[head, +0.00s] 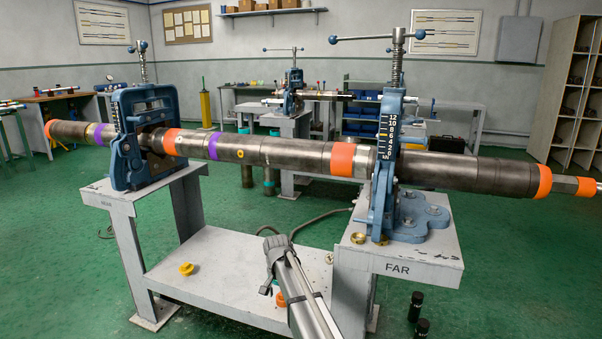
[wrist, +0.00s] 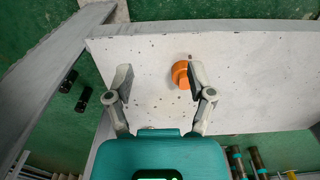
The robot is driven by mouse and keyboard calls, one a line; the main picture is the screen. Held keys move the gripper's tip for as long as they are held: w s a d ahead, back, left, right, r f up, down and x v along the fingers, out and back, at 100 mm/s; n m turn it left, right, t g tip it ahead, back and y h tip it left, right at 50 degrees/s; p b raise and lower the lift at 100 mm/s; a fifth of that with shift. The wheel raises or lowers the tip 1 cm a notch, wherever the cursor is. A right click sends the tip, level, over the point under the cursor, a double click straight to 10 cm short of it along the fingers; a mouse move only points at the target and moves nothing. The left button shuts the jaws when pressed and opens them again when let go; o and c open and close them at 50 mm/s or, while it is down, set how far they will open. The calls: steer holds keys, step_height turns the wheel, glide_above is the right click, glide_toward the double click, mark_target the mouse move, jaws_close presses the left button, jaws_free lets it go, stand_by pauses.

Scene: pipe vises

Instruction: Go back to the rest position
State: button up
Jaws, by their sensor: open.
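My gripper (head: 275,243) is open and empty above the low grey shelf between the two vise stands. In the wrist view the fingers (wrist: 161,82) are spread apart over the shelf top (wrist: 140,60). An orange cap (wrist: 181,74) lies on the shelf close to the right finger, with nothing between the fingertips gripping it. In the head view this orange cap (head: 281,299) is partly hidden behind my arm. A yellow cap (head: 187,269) sits on the shelf to the left.
A long pipe string (head: 265,152) runs through the blue left vise (head: 150,165) and blue right vise (head: 385,150), above my gripper. The FAR stand (head: 400,262) is right of my arm. Black cylinders (head: 416,306) stand on the green floor. Workbenches line the back.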

steer(key=s+d+r+n+p, duration=0.2)
steer(key=s+d+r+p, duration=0.1)
steer(key=s+d, duration=0.95)
steer(key=s+d+r+n+p, duration=0.2)
steer(key=s+d, duration=1)
steer(key=s, duration=0.2)
step_height(320, 180, up, 37)
steer(key=p, duration=3.7)
steer(key=shift+a, duration=0.3)
